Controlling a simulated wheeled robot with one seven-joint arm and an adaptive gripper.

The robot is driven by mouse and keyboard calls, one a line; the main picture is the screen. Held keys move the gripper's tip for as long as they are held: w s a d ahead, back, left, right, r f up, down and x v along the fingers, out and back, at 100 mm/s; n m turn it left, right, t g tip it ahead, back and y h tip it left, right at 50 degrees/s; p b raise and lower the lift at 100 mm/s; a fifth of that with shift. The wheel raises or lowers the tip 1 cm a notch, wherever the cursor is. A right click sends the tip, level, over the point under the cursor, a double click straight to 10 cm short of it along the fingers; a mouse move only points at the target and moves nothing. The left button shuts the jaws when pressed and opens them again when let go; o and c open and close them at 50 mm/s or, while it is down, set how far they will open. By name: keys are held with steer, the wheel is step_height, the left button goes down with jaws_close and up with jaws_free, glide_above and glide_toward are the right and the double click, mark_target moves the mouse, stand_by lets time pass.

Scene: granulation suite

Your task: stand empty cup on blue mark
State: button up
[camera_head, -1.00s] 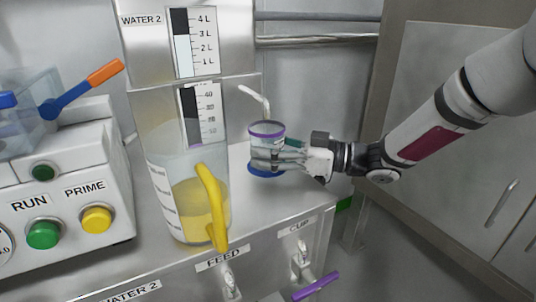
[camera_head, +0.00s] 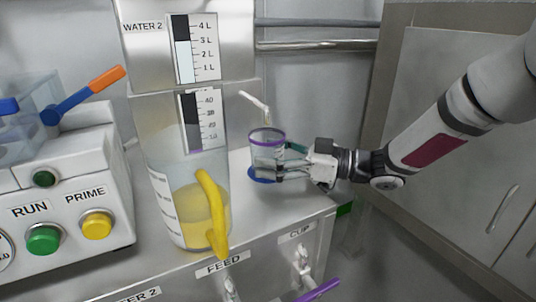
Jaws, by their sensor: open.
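The cup (camera_head: 267,148) is clear with a purple rim and looks empty. It stands upright below the thin white spout. The blue mark (camera_head: 261,175) shows at the cup's foot, mostly at its left and front; I cannot tell whether the cup is exactly centred on it. My gripper (camera_head: 284,169) comes in from the right, low on the cup. Its fingers are open and lie at or around the cup's lower part. The cup's far side and any contact with the far finger are hidden.
A large clear jug (camera_head: 188,205) with yellow liquid and a yellow handle stands left of the cup. The white spout (camera_head: 255,101) hangs just above the cup. A machine with RUN and PRIME buttons (camera_head: 97,224) is at left. The steel top's right edge is near my gripper.

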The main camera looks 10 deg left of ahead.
steer(key=s+d+p, duration=0.2)
steer(key=d+p, duration=0.2)
steer(key=d, duration=0.7)
steer(key=w+d+r+m+t+h, duration=0.4)
steer(key=w+d+m+t+h, duration=0.2)
steer(key=w+d+t+h, duration=0.45)
steer(key=s+d+r+m+g+h, duration=0.1)
steer(key=s+d+m+g+h, duration=0.15)
steer(key=s+d+h, duration=0.35)
steer(key=s+d+r+m+g+h, duration=0.1)
steer(key=s+d+r+m+h, duration=0.1)
steer(key=s+m+h, duration=0.35)
steer(key=s+a+f+m+g+y, duration=0.1)
steer(key=s+a+f+g+y, duration=0.1)
steer(key=s, duration=1.5)
steer(key=s+a+f+m+g+y, duration=0.1)
steer(key=s+g, duration=0.6)
steer(key=s, duration=1.1)
steer(key=a+f+y, duration=0.1)
steer(key=a+f, duration=0.1)
steer(key=a, duration=0.1)
steer(key=shift+f+m+g, duration=0.2)
steer(key=shift+m+g, duration=0.1)
steer(key=shift+w, duration=0.1)
